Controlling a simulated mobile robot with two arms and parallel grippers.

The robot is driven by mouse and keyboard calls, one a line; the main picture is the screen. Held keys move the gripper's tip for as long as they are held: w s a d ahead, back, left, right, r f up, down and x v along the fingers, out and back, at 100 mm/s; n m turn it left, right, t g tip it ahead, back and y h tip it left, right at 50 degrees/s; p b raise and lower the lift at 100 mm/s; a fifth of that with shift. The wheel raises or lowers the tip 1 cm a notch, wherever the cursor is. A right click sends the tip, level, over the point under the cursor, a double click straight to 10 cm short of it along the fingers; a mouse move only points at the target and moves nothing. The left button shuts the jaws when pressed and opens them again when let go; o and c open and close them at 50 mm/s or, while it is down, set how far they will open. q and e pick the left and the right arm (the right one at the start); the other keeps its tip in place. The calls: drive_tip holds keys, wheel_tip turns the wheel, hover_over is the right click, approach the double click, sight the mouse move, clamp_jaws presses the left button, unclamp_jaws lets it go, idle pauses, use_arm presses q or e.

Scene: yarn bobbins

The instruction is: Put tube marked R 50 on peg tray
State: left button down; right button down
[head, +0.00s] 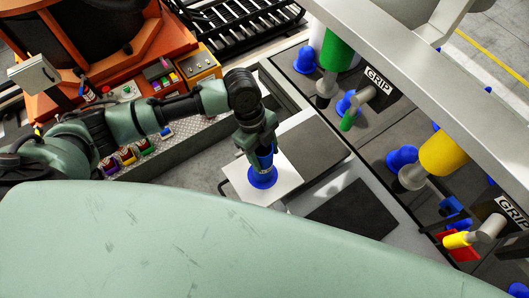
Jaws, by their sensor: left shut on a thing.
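My left gripper (262,152) points down near the middle of the head view. It is shut on a blue tube (263,177) with a wide flared base. The tube is upright over a white square plate (236,189). I cannot tell whether its base touches the plate. No R 50 mark can be read on the tube, and its upper part is hidden by the gripper. I cannot tell which surface is the peg tray. My right gripper is not in view.
A machine at the right carries a green bobbin (338,50), a yellow bobbin (443,154) and several blue parts. A pale beam (420,75) crosses the upper right. An orange machine (120,60) stands at the upper left. A dark flat panel (350,216) lies right of the plate.

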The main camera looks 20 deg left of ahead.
use_arm(q)
drive_tip(key=shift+f, duration=0.2)
drive_tip(key=shift+c, duration=2.2)
unclamp_jaws()
drive_tip(key=b+v, duration=0.2)
drive_tip(key=v, duration=0.5)
drive_tip(key=shift+r, duration=0.4)
drive_tip(key=shift+a, duration=0.15)
